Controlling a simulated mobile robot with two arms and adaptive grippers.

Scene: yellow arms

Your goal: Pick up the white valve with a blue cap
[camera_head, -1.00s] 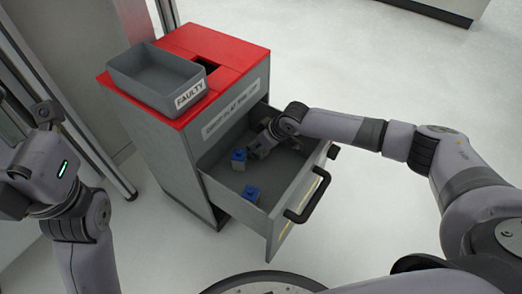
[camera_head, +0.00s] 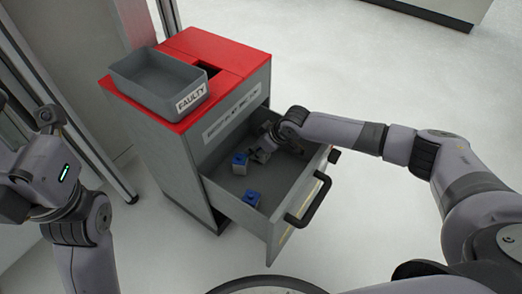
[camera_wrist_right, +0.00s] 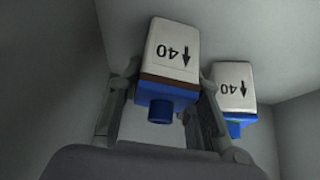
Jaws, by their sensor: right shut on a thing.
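A white valve with a blue cap (camera_head: 239,164) is in the open grey drawer (camera_head: 283,229), just left of my right gripper (camera_head: 254,156). In the right wrist view, a white valve (camera_wrist_right: 171,58) marked 40 with an arrow sits between the two fingers of my right gripper (camera_wrist_right: 165,100), its blue cap towards the palm. My right gripper is shut on it. A second valve of the same kind (camera_head: 252,198) lies nearer the drawer front; a second one also shows at right in the wrist view (camera_wrist_right: 234,92). My left gripper (camera_head: 28,110) is at the left edge, away from the drawer, its fingers partly cut off.
The drawer belongs to a grey cabinet with a red top (camera_head: 222,49). A grey bin labelled FAULTY (camera_head: 185,101) stands on top, beside a dark opening (camera_head: 207,69). The drawer walls surround my right gripper. The floor to the right is clear.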

